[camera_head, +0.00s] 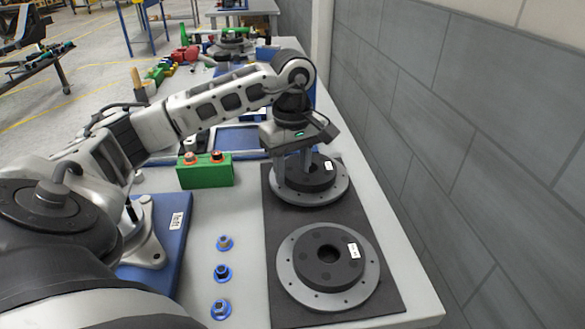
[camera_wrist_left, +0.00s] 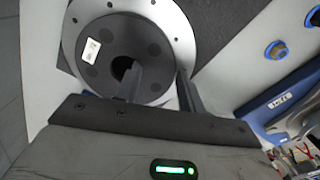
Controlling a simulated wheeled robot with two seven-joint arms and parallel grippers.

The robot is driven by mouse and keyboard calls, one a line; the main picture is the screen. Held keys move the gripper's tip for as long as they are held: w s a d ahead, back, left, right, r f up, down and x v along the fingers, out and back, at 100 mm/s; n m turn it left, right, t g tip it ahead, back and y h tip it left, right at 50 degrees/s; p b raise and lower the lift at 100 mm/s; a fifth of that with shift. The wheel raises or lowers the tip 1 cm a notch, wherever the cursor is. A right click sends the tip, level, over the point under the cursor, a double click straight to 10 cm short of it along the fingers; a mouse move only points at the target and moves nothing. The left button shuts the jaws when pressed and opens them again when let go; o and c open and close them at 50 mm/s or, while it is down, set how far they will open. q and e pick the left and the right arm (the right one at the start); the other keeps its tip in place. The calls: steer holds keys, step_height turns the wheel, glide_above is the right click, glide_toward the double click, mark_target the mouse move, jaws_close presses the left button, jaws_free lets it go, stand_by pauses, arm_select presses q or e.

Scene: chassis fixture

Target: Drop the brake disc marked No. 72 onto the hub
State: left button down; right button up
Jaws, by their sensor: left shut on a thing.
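Two grey brake discs with dark raised centres and white labels lie on a black mat (camera_head: 284,238). My left gripper (camera_head: 294,177) is shut on the far disc (camera_head: 338,186). In the left wrist view, one finger of the gripper (camera_wrist_left: 158,74) is in the centre hole and the other is outside the raised centre of the disc (camera_wrist_left: 172,25). The near disc (camera_head: 291,279) lies free. The numbers on both labels are too small to read. A grey metal part, perhaps the hub (camera_head: 150,247), stands on a blue plate (camera_head: 175,245), partly hidden by my arm.
A green block (camera_head: 205,176) with orange-ringed parts stands left of the far disc. Several blue-ringed fasteners (camera_head: 222,273) stand between the plate and the mat. A grey wall (camera_head: 440,130) runs close along the right side. Blue trays (camera_head: 238,137) lie behind my arm.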

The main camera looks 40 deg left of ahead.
mark_target(294, 173)
arm_select(q)
steer(key=shift+r, duration=0.25)
steer(key=shift+r+p, duration=1.2)
steer(key=shift+r, duration=0.25)
steer(key=shift+d, duration=0.1)
